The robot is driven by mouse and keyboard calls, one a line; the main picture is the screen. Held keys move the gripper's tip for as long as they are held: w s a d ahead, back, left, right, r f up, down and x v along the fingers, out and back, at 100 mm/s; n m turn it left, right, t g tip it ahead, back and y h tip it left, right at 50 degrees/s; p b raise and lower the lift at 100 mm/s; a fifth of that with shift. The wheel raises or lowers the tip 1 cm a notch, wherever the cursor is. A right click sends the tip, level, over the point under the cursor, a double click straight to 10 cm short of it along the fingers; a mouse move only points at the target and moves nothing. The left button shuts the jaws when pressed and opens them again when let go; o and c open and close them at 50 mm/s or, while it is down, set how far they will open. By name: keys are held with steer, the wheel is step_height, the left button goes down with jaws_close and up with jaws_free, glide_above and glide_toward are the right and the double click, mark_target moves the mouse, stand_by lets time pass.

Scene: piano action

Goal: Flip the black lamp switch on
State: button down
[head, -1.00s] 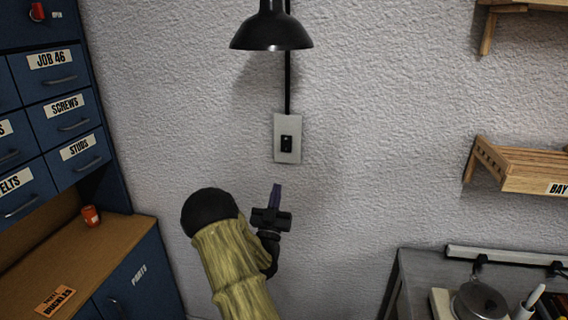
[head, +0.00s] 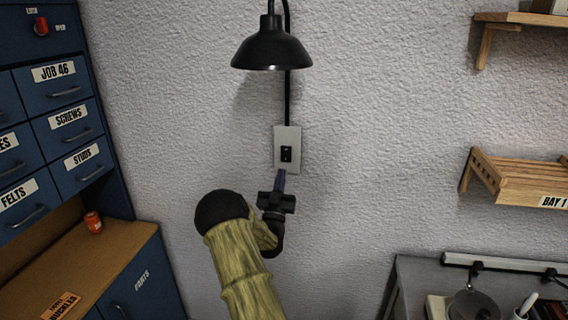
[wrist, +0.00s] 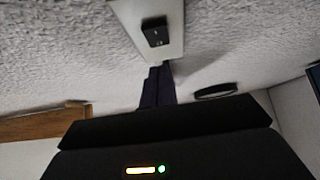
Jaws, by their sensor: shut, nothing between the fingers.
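The black lamp switch (head: 287,153) sits in a pale wall plate (head: 280,134) below the black lamp (head: 271,50). The switch also shows in the wrist view (wrist: 155,31), near the top. My gripper (head: 281,174) is shut and empty, its fingers pointing up at the lower edge of the plate, just below the switch. In the wrist view the shut fingertips (wrist: 161,70) appear at the bottom end of the plate. I cannot tell whether they touch the plate or the wall.
A blue drawer cabinet (head: 110,170) with a wooden counter (head: 60,245) stands at left. Wooden shelves (head: 505,180) hang on the wall at right, above a grey bench (head: 420,275). The wall around the plate is clear.

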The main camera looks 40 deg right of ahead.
mark_target(286, 157)
steer(key=w+d+p, duration=0.1)
steer(key=w+d+r+p, duration=0.1)
steer(key=d, duration=0.1)
steer(key=shift+w+d, duration=0.15)
steer(key=shift+w, duration=0.25)
steer(key=shift+w+d+f, duration=0.2)
steer(key=shift+w+d, duration=0.1)
steer(key=shift+d, duration=0.05)
steer(key=shift+f, duration=0.15)
